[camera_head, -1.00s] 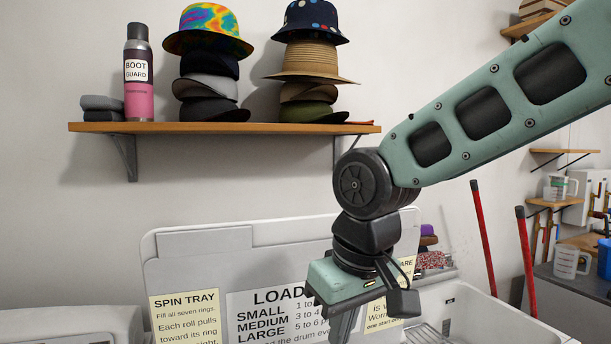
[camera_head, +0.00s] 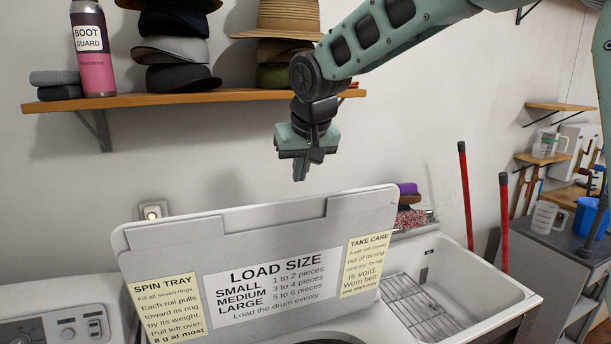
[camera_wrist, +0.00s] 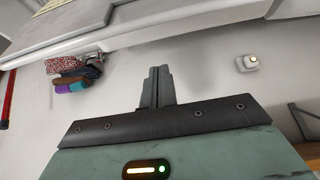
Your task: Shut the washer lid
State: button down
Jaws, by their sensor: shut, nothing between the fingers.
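The washer lid (camera_head: 220,237) stands raised and close to upright in the head view, its inner face with the load-size label towards me. My gripper (camera_head: 300,177) is shut and empty, fingers pointing down, a little above the lid's top edge and apparently by the wall behind it. In the wrist view the shut fingers (camera_wrist: 159,75) show against the pale wall. A pale panel edge, probably the lid (camera_wrist: 140,22), runs across the top of that view. The exact gap between fingers and lid cannot be told. Only a little of the drum opening shows below the lid.
A wooden shelf (camera_head: 190,101) with hats and a spray bottle (camera_head: 93,52) is on the wall at left. A white sink (camera_head: 455,275) with a wire rack stands right of the lid. Two red handles (camera_head: 466,195) rise behind it.

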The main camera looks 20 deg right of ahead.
aim_at(307, 202)
jog(key=s+f+p, duration=0.2)
jog(key=s, duration=0.1)
jog(key=shift+s, duration=0.15)
jog(key=shift+s+f+b, duration=0.1)
jog(key=shift+f+b, duration=0.05)
jog(key=shift+b, duration=0.15)
